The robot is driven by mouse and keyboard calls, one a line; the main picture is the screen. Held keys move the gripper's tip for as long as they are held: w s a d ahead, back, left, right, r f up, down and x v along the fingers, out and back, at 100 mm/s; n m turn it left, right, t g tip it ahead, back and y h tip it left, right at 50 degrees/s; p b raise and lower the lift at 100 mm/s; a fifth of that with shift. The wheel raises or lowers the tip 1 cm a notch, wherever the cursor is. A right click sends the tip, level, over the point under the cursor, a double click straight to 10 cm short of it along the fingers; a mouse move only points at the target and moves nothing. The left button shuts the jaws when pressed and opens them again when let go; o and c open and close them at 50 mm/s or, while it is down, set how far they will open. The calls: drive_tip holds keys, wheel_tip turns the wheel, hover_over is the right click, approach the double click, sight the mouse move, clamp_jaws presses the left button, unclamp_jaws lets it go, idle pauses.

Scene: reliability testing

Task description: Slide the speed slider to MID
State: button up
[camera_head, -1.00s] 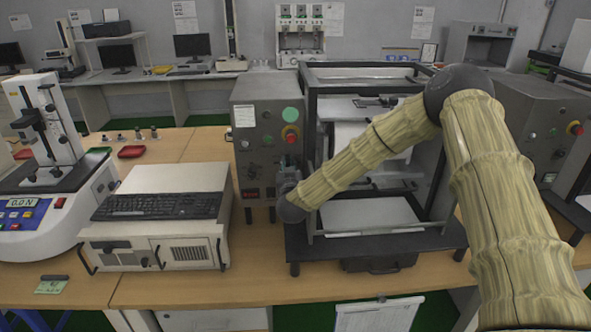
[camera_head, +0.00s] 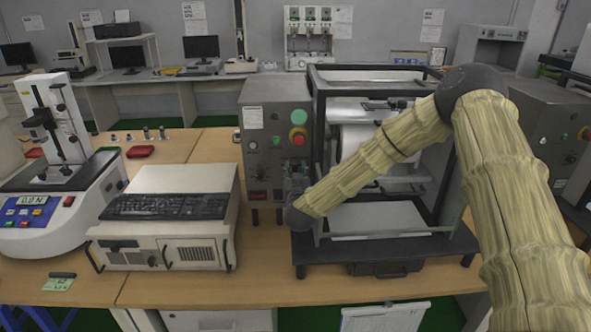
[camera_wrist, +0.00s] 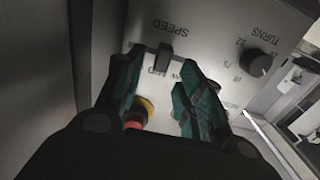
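The grey control box (camera_head: 256,98) stands left of the framed machine. In the wrist view its panel carries the word SPEED (camera_wrist: 167,27) and a small black slider knob (camera_wrist: 165,55). MID is printed close to the knob, partly covered by the fingers. My gripper (camera_wrist: 162,62) faces the panel with its teal fingers apart, the knob between the tips. I cannot tell if either finger touches it. In the head view my gripper (camera_head: 296,172) is in front of the box's lower right part, hiding the slider there.
A black TURNS knob (camera_wrist: 256,62) is on the panel. The machine frame (camera_head: 318,110) stands close on the right.

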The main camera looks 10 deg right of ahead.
drive_tip(key=s+a, duration=0.2)
drive_tip(key=s, duration=0.7)
drive_tip(key=shift+s, duration=0.35)
